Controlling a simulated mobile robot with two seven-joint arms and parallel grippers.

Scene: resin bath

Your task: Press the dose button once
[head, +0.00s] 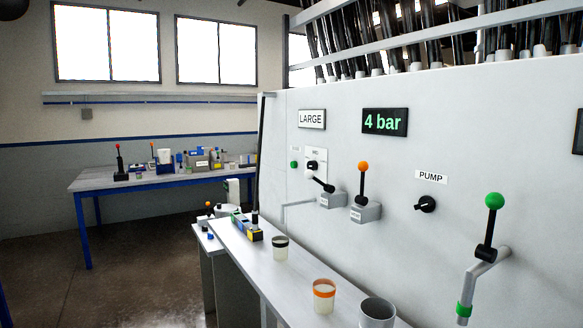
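A small round green button (294,164) sits on the white panel (400,260), left of a black knob (313,165). A small label above the green button is too faint to read, so I cannot tell for sure that this is the dose button. A "LARGE" sign (312,119) and a display reading "4 bar" (385,122) are higher on the panel. Neither of my grippers shows in the head view.
Cups (280,250) (324,297) (377,312) stand on the shelf (262,262) below. A blue-legged table (90,182) stands far left; open floor lies before it.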

